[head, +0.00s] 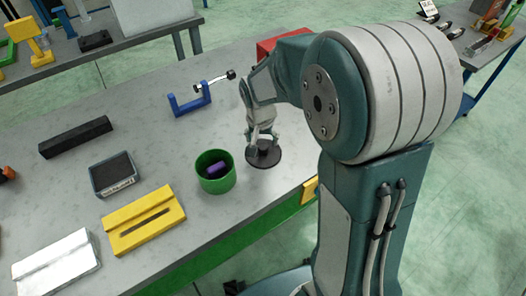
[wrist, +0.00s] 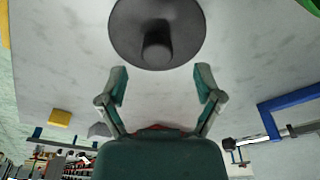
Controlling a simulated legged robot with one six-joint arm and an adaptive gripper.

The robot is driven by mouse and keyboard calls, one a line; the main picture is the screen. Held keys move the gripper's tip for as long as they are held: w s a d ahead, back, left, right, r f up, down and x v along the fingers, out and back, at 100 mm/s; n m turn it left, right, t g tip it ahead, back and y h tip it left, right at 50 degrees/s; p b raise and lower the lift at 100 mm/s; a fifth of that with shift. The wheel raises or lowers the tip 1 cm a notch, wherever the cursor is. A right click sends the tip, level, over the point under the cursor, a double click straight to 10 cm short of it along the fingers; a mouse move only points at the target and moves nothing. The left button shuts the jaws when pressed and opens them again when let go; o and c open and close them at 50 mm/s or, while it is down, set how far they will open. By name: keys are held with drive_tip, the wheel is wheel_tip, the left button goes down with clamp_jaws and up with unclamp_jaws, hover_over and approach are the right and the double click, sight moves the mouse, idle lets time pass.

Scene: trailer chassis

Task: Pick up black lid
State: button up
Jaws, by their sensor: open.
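The black lid (head: 265,154) is a flat round disc lying on the grey table, just right of the green cup. In the wrist view the lid (wrist: 133,28) is at the top centre, with a round knob in its middle. My gripper (head: 262,137) is over the lid in the head view and partly covers it. In the wrist view my gripper (wrist: 161,78) has its two fingers apart with nothing between them; the lid shows beyond the fingertips. Whether a finger touches the lid cannot be told.
The green cup (head: 216,183) holds a purple object (head: 217,169). A blue clamp (head: 188,101) stands behind, and a red box (head: 280,44) is behind my arm. A yellow block (head: 143,220), a small dark-topped box (head: 113,174) and a black bar (head: 75,137) lie to the left.

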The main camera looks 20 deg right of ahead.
sight(263, 146)
drive_tip(key=f, duration=0.3)
drive_tip(key=shift+w+d+f, duration=0.15)
drive_tip(key=shift+w+f, duration=0.05)
drive_tip(key=shift+f, duration=0.1)
drive_tip(key=shift+c, duration=0.4)
clamp_jaws()
drive_tip(key=shift+r, duration=0.1)
